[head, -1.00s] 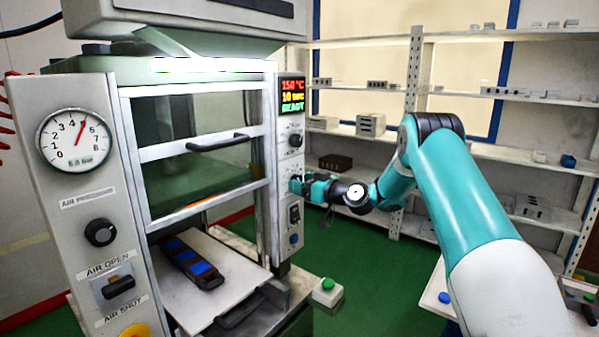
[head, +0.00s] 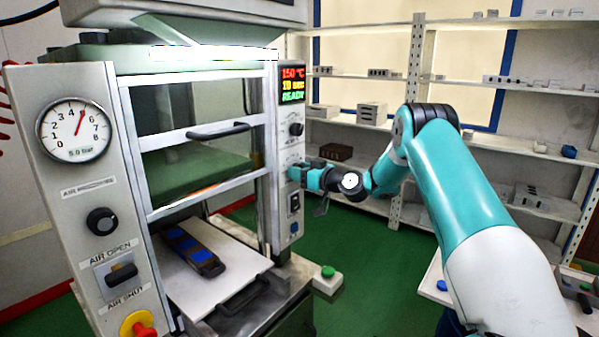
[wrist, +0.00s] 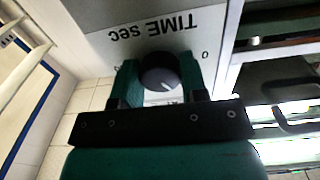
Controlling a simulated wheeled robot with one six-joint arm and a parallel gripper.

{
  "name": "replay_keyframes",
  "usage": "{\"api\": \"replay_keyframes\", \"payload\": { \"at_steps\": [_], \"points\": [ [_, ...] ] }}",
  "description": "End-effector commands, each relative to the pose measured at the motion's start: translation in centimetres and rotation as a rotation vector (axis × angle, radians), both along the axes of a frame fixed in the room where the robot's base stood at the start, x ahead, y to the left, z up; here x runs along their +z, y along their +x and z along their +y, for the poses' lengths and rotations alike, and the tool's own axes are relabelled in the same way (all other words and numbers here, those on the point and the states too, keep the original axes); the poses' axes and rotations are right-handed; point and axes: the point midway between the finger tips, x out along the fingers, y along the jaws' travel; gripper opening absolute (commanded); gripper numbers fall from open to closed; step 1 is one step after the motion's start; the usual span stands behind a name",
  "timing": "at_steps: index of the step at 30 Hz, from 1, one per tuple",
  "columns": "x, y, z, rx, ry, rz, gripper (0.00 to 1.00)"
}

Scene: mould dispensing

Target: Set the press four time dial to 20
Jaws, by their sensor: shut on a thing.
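The press (head: 200,130) stands at left with its panel on the right post. The time dial (wrist: 158,66) is a dark round knob with a white mark, under an upside-down "TIME sec" label (wrist: 150,25) in the wrist view. My gripper (wrist: 160,82) has a finger on each side of the dial and is shut on it. In the head view the gripper (head: 300,173) meets the panel and hides the dial. The display (head: 292,85) shows 150 °C, a seconds line that looks like 10, and READY.
Another dark knob (head: 296,129) sits above my gripper, and a switch (head: 294,203) sits below it. A pressure gauge (head: 75,130) is on the left post. A mould (head: 193,250) lies on the press's front plate. Shelves (head: 470,80) stand behind my arm.

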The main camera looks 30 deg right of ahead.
Motion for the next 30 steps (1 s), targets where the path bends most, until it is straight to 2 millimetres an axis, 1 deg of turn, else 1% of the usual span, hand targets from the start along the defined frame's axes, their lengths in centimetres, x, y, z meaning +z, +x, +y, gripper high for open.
{"api": "replay_keyframes", "payload": {
  "at_steps": [8, 24, 30],
  "points": [
    [-0.38, -0.05, -0.02, -0.001, 0.144, 0.049, 0.16],
    [-0.14, -0.07, 0.07, 0.000, 0.611, 0.221, 0.16],
    [-0.03, -0.07, 0.10, -0.001, 0.760, 0.276, 0.16]
  ]
}}
